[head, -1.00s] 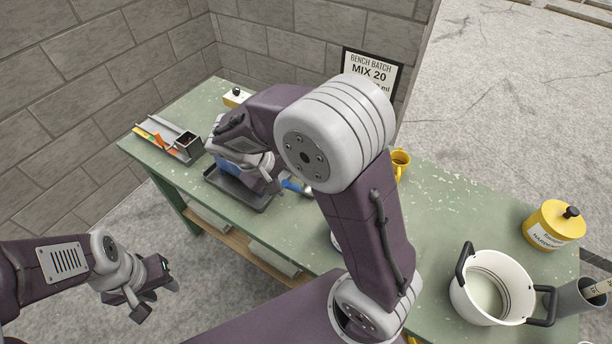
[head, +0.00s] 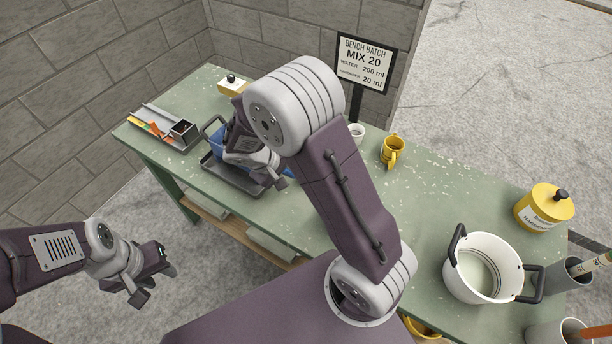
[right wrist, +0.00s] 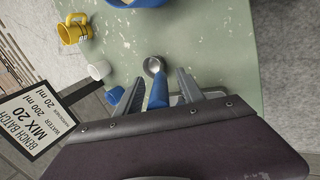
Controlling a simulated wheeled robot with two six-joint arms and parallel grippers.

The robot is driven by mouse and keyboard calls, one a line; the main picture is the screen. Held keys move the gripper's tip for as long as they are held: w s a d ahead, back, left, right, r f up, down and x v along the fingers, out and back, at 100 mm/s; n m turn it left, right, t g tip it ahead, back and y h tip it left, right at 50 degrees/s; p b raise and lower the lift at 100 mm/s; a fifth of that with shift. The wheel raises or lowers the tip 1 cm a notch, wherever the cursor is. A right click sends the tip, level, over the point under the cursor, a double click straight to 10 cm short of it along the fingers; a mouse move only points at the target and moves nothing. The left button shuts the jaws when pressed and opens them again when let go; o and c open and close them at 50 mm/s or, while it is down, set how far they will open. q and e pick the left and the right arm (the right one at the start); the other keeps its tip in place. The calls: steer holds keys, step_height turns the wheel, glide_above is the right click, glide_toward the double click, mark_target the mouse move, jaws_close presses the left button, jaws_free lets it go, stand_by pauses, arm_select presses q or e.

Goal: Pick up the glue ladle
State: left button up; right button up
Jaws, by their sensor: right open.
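The glue ladle (right wrist: 158,92) has a blue handle and a round metal bowl. In the right wrist view its handle lies between the two fingers of my right gripper (right wrist: 160,76), and the bowl shows just beyond the fingertips. The fingers are apart, with a gap on either side of the handle. In the head view my right arm hides most of the ladle and gripper. My left gripper (head: 154,284) is open and empty, out over the floor left of the bench.
A dark tray (head: 222,178) lies below my right wrist on the green bench. A yellow mug (head: 392,152), a white cup (head: 357,131) and the mix sign (head: 364,62) stand behind. A white pot (head: 462,281) and yellow tin (head: 543,209) stand at right.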

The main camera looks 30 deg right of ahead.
steer(key=shift+w+d+f, duration=0.15)
steer(key=shift+f, duration=0.15)
steer(key=shift+r, duration=0.1)
jaws_close()
